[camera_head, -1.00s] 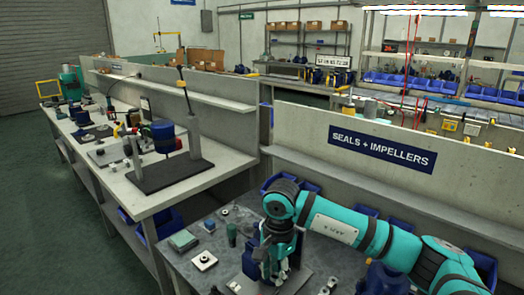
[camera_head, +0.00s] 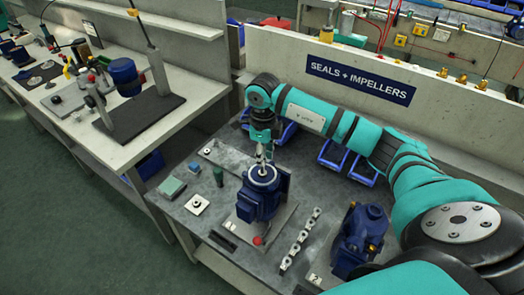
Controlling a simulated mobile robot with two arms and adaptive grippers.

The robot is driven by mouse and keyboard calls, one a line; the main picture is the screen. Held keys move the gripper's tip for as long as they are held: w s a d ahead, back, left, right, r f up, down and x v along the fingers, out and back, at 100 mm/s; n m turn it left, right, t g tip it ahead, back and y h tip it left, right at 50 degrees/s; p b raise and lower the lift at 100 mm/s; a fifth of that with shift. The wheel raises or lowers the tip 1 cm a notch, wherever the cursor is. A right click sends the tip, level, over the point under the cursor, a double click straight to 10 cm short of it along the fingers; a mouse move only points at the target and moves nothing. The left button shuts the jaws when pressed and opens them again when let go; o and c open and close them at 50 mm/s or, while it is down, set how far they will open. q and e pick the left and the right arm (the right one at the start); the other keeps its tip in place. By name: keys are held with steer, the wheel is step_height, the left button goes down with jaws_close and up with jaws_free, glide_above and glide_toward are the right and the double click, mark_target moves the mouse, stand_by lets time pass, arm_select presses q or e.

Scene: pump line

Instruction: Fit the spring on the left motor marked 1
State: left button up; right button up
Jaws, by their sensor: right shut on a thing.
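The left motor (camera_head: 258,204) is a blue upright body on a grey plate, with a pale ring round its top. My right gripper (camera_head: 263,148) points down just above that top. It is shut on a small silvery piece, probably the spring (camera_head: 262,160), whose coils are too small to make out. The piece is in line with the motor's top; I cannot tell whether it touches the shaft. A second blue motor (camera_head: 364,236) stands to the right. The mark 1 is not readable. My left gripper is not in view.
A strip of several silvery parts (camera_head: 300,240) lies between the motors. A red knob (camera_head: 258,240) is at the plate's front. Blue bins (camera_head: 333,154) line the back.

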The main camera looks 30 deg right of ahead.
mark_target(263, 172)
step_height(263, 172, down, 3)
steer(key=shift+w+f+b, duration=0.1)
steer(key=shift+b, duration=0.65)
steer(key=shift+f+b, duration=0.65)
steer(key=shift+f, duration=0.05)
steer(key=o, duration=0.9)
steer(key=shift+o, duration=0.3)
steer(key=o, duration=1)
